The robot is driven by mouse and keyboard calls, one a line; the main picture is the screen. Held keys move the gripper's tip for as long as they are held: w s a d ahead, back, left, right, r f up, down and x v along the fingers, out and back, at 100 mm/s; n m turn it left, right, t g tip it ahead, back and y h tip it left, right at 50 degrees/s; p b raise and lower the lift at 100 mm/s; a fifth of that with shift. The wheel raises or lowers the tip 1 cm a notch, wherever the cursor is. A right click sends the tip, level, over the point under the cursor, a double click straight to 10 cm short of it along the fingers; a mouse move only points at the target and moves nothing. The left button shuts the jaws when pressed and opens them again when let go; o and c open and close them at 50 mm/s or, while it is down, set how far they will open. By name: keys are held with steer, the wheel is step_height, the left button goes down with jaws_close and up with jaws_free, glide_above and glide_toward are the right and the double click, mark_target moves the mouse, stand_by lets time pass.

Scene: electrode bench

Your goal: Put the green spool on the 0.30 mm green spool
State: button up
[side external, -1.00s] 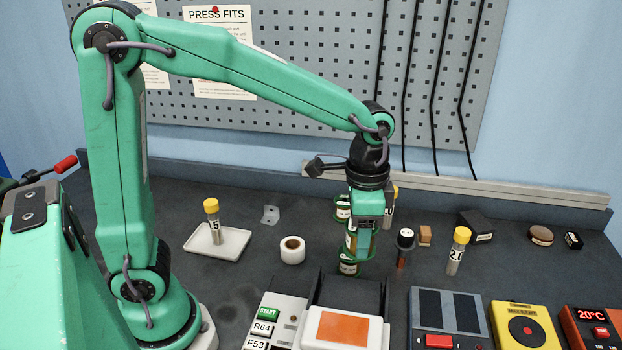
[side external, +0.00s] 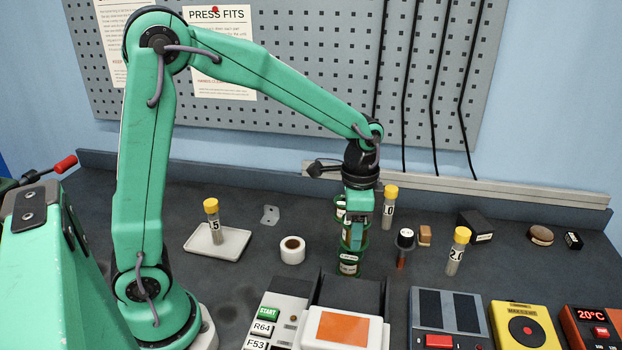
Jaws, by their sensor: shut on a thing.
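My gripper (side external: 355,226) points down and is shut on a green spool (side external: 353,243). The jaws cover much of that spool. Another green spool (side external: 348,265) with a white label stands upright on the bench directly under the held one in the side view. The label is too small to read. The two spools overlap in the picture, and I cannot tell whether they touch. A further green-rimmed spool (side external: 341,206) with a white label stands behind, partly hidden by my gripper.
Yellow-capped vials stand behind right (side external: 389,207), at right (side external: 458,250) and on a white tray (side external: 232,243) at left. A white roll (side external: 292,250) lies left. Devices, including an orange-topped one (side external: 343,328), line the front.

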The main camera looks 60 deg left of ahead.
steer(key=shift+w+a+f, duration=0.55)
steer(key=shift+a, duration=0.25)
steer(key=shift+w+a+f, duration=0.5)
steer(key=shift+a+f, duration=0.05)
steer(key=shift+a, duration=0.25)
steer(key=shift+f, duration=2)
steer(key=shift+f, duration=0.15)
steer(key=o, duration=1.4)
step_height(320, 180, up, 12)
steer(key=shift+r, duration=0.15)
steer(key=shift+s, duration=0.1)
